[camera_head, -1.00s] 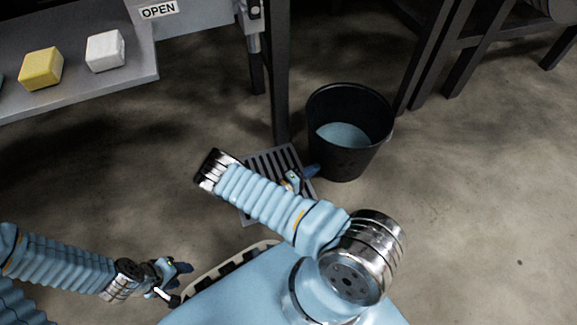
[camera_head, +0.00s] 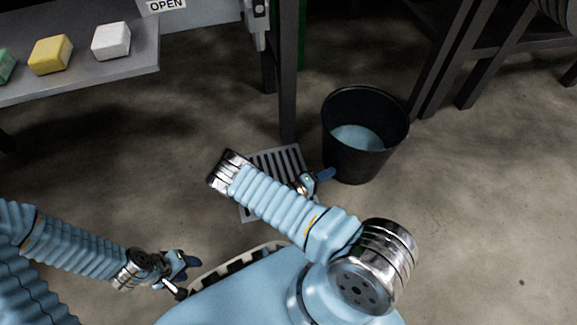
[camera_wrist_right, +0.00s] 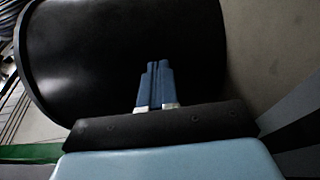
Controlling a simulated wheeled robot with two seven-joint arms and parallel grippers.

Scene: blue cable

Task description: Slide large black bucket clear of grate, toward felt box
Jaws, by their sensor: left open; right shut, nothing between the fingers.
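The large black bucket (camera_head: 345,163) stands upright on the floor at centre right in the head view, with a pale blue surface inside. The slotted grate (camera_head: 252,208) lies just to its left, partly hidden by my right arm. My right gripper (camera_head: 327,174) is shut, its fingertips at the bucket's lower left side. In the right wrist view the closed blue fingers (camera_wrist_right: 155,85) point at the bucket's dark wall (camera_wrist_right: 110,50); I cannot tell whether they touch. My left gripper (camera_head: 188,268) is open and empty at lower left. I cannot pick out the felt box.
A grey table (camera_head: 110,85) at upper left holds a yellow block (camera_head: 50,55), a white block (camera_head: 111,41) and a green one (camera_head: 5,66). Its dark leg (camera_head: 288,100) stands behind the grate. Dark furniture legs (camera_head: 440,70) stand behind the bucket. The floor to the right is open.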

